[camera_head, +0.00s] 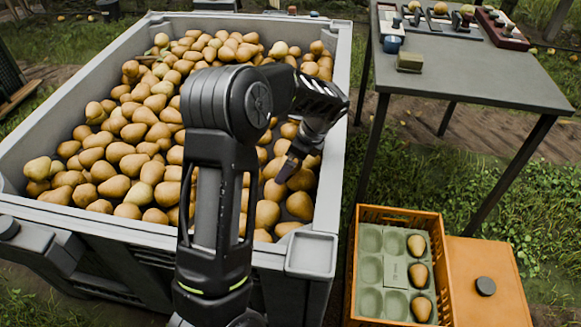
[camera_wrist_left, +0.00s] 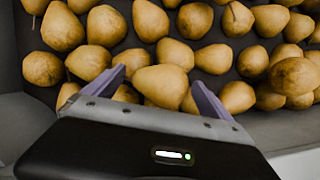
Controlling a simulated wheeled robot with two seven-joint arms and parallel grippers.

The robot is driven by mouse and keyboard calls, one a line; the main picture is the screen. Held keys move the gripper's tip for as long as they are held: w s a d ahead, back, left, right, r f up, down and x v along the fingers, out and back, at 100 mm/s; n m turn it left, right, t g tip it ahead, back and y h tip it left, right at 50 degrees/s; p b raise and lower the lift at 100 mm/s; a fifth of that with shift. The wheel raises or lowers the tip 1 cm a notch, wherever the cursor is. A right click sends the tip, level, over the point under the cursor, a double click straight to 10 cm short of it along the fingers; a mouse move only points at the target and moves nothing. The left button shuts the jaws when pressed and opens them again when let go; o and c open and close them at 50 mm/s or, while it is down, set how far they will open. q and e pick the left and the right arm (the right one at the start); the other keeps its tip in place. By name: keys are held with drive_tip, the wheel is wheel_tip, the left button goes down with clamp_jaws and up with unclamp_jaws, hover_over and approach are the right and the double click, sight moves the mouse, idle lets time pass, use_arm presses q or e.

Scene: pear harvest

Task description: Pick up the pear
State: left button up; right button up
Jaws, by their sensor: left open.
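Many yellow-brown pears fill a large grey bin (camera_head: 75,85) in the head view. My left gripper (camera_head: 287,168) reaches down into the bin's right side, its fingers partly hidden by the wrist. In the left wrist view my left gripper (camera_wrist_left: 158,80) is open, with a finger on each side of one pear (camera_wrist_left: 162,86). My right gripper is not in view.
An orange crate (camera_head: 398,213) right of the bin holds a green tray (camera_head: 370,272) with pears in its right column and empty cups. A grey table (camera_head: 480,70) with tools stands behind it. The bin wall is close to my gripper.

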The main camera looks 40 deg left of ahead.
use_arm(q)
drive_tip(key=shift+a+f, duration=0.15)
drive_tip(key=shift+f, duration=0.2)
idle(0.3)
drive_tip(key=c, duration=1.6)
drive_tip(key=shift+r, duration=0.15)
wheel_tip(320, 180, up, 10)
drive_tip(key=p, duration=0.3)
